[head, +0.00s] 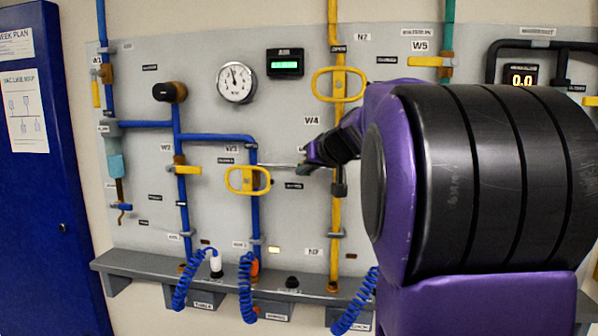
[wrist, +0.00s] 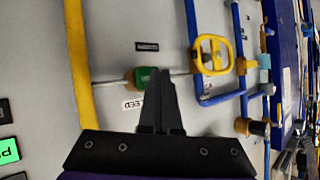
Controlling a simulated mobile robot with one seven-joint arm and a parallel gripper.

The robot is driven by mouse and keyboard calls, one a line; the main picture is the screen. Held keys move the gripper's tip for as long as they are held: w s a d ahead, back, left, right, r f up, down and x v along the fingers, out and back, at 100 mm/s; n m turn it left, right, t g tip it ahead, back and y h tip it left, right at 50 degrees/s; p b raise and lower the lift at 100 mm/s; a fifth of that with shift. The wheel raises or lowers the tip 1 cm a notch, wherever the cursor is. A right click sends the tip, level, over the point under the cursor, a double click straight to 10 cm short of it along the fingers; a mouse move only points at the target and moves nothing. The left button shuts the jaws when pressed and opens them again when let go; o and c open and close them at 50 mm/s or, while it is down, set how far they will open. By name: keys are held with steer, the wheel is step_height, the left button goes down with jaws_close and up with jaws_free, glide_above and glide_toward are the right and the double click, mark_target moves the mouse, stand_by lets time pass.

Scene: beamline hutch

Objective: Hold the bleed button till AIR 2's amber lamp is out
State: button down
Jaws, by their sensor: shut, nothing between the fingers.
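In the wrist view the green bleed button (wrist: 146,77) sits on a thin horizontal pipe, with a label ending in "EED" (wrist: 133,103) beside it. My gripper (wrist: 158,72) is shut and empty. Its fingertips overlap the button's edge in the picture; I cannot tell whether they press it. In the head view my gripper (head: 303,168) is at the thin pipe between the blue and yellow lines and hides the button.
A yellow loop handle (head: 248,180) is on the blue line left of my gripper, and another (head: 339,84) is above on the yellow pipe (head: 336,220). A round gauge (head: 237,82) and green display (head: 285,62) are higher. Coiled blue hoses (head: 247,287) hang below at the ledge.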

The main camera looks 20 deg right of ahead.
steer(key=shift+w+d, duration=0.35)
steer(key=shift+w, duration=0.15)
stand_by(3.3)
steer(key=shift+s+a, duration=0.1)
steer(key=shift+s+a+b, duration=0.5)
steer(key=shift+s, duration=0.2)
steer(key=s+a, duration=0.2)
steer(key=s, duration=0.2)
steer(key=shift+s+a, duration=0.1)
steer(key=shift+a, duration=0.3)
steer(key=shift+d, duration=0.1)
